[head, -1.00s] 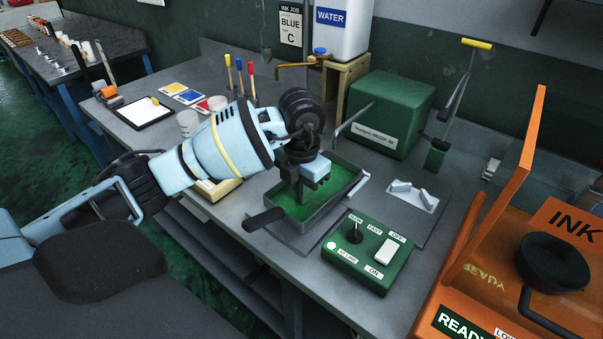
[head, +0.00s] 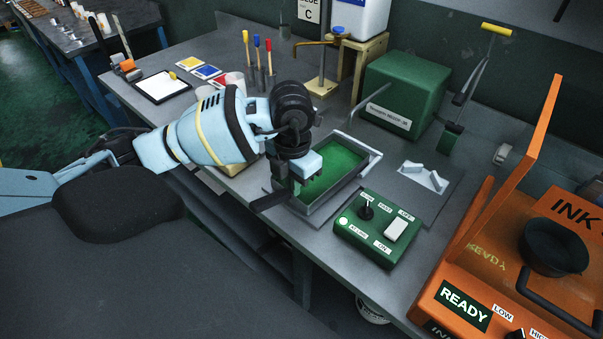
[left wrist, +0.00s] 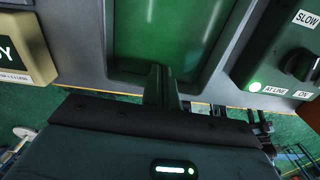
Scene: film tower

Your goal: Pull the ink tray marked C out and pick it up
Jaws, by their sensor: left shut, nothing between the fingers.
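A grey-rimmed tray with a green inside (head: 340,192) sits on the bench, a dark handle (head: 270,200) at its near left end. I cannot read a C on any tray in these frames. My left gripper (head: 297,188) is shut and empty, at the tray's near left end by the handle. In the left wrist view the closed fingers (left wrist: 162,88) lie over the tray's edge, with the green floor (left wrist: 165,30) beyond them; I cannot tell whether they touch it. A wall card in the head view shows a letter C (head: 308,15). My right gripper is out of view.
A green control box (head: 375,232) stands right of the tray. An orange machine marked INK (head: 575,225) with a READY panel stands at the right. A green box (head: 405,85) and a water container (head: 360,15) stand behind. A white-and-black clipboard (head: 160,85) lies at the left.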

